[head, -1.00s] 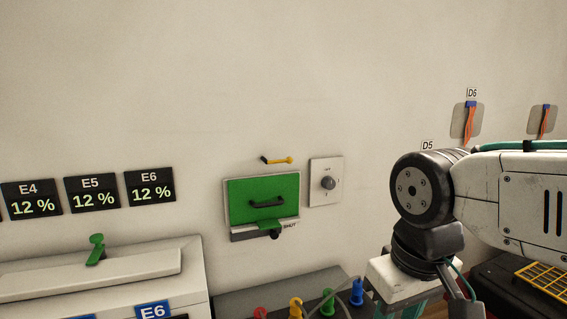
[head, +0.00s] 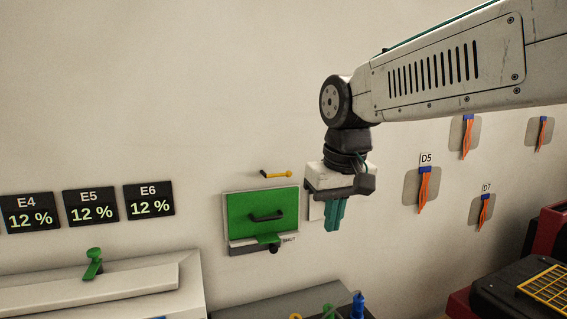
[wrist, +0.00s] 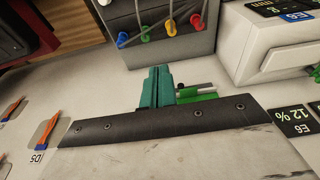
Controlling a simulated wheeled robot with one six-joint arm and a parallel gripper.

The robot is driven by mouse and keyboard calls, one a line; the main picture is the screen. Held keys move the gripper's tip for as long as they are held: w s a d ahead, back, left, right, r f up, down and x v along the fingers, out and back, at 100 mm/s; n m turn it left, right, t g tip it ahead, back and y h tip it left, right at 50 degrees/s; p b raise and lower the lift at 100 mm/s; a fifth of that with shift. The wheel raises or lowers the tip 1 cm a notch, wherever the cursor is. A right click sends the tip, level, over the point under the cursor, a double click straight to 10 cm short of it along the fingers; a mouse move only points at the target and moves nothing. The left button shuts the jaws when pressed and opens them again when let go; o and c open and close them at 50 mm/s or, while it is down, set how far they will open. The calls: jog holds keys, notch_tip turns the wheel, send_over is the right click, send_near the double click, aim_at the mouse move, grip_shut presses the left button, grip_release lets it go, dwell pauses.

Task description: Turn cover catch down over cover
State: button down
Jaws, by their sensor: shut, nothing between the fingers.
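The green cover (head: 244,223) is a square panel with a black handle (head: 266,215), set in a pale frame on the wall. The yellow cover catch (head: 280,174) lies roughly level above the cover's top edge, its black end at left. My gripper (head: 334,228) points down just right of the cover, with its teal fingers shut and empty, apart from the catch. The fingers show in the wrist view (wrist: 157,72); beside them a green part (wrist: 196,97) shows over my gripper's body. The catch is not visible in the wrist view.
A white plate (head: 316,211) right of the cover is mostly hidden by my gripper. Below stands a grey box (wrist: 160,30) with coloured plugs. A pale box with a green lever (head: 93,263) stands lower left. The wall above the catch is clear.

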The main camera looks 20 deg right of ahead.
jog(key=w+a+r+t, duration=0.1)
jog(key=w+r+t, duration=0.3)
jog(key=w+r, duration=1.3)
jog(key=shift+w+a+r, duration=0.2)
jog(key=shift+w, duration=0.4)
send_over(278, 175)
jog(key=d, duration=0.1)
notch_tip(278, 175, down, 8)
jog(key=shift+s+d+r, duration=0.1)
jog(key=shift+d, duration=0.05)
notch_tip(278, 175, down, 3)
jog(key=shift+s+f, duration=0.15)
jog(key=shift+f, duration=0.6)
